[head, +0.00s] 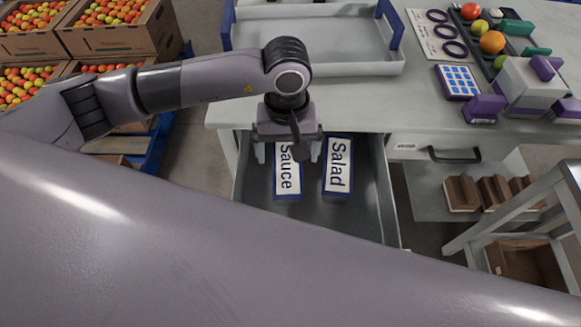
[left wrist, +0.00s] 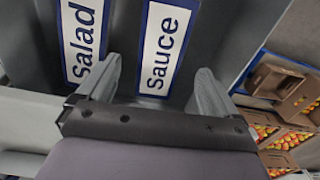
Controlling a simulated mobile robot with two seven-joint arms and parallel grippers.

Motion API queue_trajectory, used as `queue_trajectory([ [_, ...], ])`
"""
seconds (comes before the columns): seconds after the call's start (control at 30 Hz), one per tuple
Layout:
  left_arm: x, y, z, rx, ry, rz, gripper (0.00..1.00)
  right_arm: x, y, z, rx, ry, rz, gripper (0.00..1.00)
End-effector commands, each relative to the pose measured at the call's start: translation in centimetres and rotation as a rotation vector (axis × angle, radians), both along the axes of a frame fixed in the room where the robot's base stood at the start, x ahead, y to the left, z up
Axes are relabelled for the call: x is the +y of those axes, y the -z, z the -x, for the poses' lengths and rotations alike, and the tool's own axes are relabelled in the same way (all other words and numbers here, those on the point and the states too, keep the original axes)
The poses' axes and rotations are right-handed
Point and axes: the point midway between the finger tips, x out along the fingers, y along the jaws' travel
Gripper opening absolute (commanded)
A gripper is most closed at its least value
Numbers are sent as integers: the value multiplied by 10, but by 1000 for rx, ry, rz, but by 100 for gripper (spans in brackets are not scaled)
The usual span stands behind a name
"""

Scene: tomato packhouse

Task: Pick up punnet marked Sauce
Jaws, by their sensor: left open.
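The punnet marked Sauce (head: 287,178) lies in an open grey drawer (head: 305,213), with a white label edged in blue. The punnet marked Salad (head: 338,166) lies to its right in the same drawer, with a gap between them. My left gripper (head: 292,160) is above the drawer over the far end of the Sauce punnet and hides part of it. In the left wrist view my open fingers stand apart, with the Sauce punnet (left wrist: 165,48) ahead between them and the Salad punnet (left wrist: 83,38) beyond the left finger. Nothing is held. My right gripper is not in view.
The worktop (head: 420,115) is above the drawer, with a tray (head: 318,68) near its back edge. A white and purple device (head: 530,85) and a keypad (head: 457,81) stand at right. A stool (head: 530,215) is right of the drawer. Tomato crates (head: 112,38) are at left.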

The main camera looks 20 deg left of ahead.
Motion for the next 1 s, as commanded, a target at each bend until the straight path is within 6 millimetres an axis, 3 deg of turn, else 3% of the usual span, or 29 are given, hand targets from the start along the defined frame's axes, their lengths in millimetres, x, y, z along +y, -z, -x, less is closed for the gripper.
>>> queue_trajectory([
  [0.43, 0, 59, 1, 4, -1, 1, 94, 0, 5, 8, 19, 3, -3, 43],
  [0.73, 0, 65, 1, 0, 1, 2, 94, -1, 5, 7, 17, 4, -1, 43],
  [0.77, 0, 65, 1, 0, 1, 2, 90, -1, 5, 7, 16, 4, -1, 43],
  [0.93, 0, 65, 1, 1, 0, 3, 35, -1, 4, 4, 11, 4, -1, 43],
  [1.0, 0, 65, 1, 0, 0, 2, 34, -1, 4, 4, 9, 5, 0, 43],
])
